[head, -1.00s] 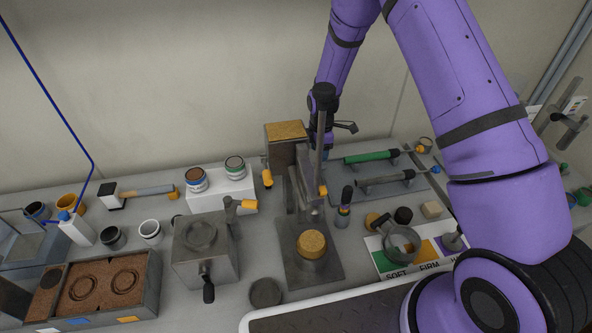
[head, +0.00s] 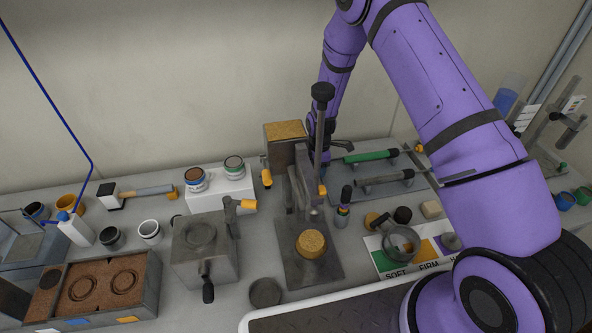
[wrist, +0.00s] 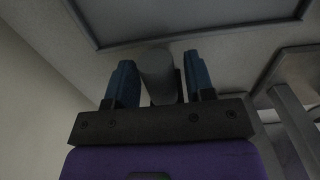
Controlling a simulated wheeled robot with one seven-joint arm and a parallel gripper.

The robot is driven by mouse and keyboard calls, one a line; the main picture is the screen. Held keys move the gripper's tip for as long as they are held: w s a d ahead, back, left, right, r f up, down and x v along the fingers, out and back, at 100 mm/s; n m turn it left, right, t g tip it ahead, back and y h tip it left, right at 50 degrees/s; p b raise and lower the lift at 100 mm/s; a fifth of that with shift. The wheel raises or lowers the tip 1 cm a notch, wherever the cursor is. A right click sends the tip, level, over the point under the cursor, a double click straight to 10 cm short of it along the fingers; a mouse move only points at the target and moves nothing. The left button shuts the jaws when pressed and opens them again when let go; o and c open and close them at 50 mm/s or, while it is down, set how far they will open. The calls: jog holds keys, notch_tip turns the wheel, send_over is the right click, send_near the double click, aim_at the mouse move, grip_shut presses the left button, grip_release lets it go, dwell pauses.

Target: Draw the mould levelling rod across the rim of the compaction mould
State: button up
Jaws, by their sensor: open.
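A round block of tan soil (head: 312,243) stands on the steel base plate (head: 328,272) under the upright rammer; this looks like the compaction mould's place, but I cannot make out a rim. A green-handled rod (head: 366,156) and a grey rod (head: 385,179) lie on the rack at the back right; I cannot tell which is the levelling rod. My gripper is behind the rammer column in the head view, mostly hidden. In the wrist view my gripper (wrist: 161,82) has its two blue fingers apart, with a grey cylinder (wrist: 157,72) showing between them, not visibly clamped.
The rammer column (head: 319,145) with its black knob stands in front of my wrist. A grey box with a crank (head: 190,265) is left of it. A white-rimmed tray (head: 330,307) lies at the front. Soil tray (head: 155,290) and cups fill the left.

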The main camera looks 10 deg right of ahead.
grip_shut()
jog(key=shift+r, duration=0.65)
jog(key=shift+r, duration=2.95)
jog(key=shift+d, duration=0.1)
